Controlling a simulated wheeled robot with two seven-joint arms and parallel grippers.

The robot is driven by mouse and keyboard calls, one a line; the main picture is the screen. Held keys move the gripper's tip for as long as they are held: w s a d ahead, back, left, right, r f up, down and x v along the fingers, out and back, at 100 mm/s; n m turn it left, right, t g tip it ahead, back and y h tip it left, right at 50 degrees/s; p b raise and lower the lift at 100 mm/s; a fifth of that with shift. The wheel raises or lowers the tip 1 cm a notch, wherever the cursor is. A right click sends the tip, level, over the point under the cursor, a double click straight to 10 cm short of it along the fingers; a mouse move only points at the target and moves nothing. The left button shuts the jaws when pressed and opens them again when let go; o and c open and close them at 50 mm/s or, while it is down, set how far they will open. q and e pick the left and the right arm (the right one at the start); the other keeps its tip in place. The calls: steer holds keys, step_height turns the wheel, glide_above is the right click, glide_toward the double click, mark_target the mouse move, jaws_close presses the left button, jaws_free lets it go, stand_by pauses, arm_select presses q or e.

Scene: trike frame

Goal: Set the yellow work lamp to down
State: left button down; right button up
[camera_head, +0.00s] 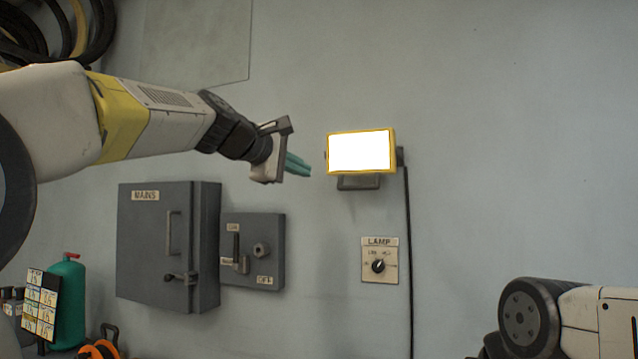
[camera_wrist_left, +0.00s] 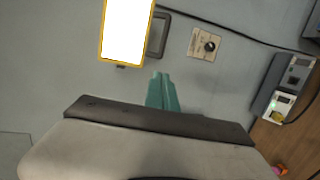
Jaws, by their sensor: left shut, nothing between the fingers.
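The yellow work lamp (camera_head: 361,152) is on the wall, its lit white face turned outward and roughly upright. A grey bracket (camera_head: 359,182) shows below it and a dark cable runs down at its right. My left gripper (camera_head: 299,165) is just left of the lamp, apart from it, with its green fingers shut and empty. In the left wrist view the lamp (camera_wrist_left: 127,32) is beyond the shut fingers (camera_wrist_left: 160,90). A panel labelled LAMP (camera_head: 380,260) with a black knob is below the lamp. My right gripper is not in view; only part of that arm shows at lower right.
A grey MAINS box (camera_head: 146,245) and a smaller switch box (camera_head: 265,250) are on the wall below my left arm. A green cylinder (camera_head: 67,300) stands at lower left. The wall right of the cable is clear.

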mark_target(339, 187)
arm_select(q)
steer(key=x, duration=1.4)
steer(key=shift+s, duration=0.1)
steer(key=shift+d, duration=0.1)
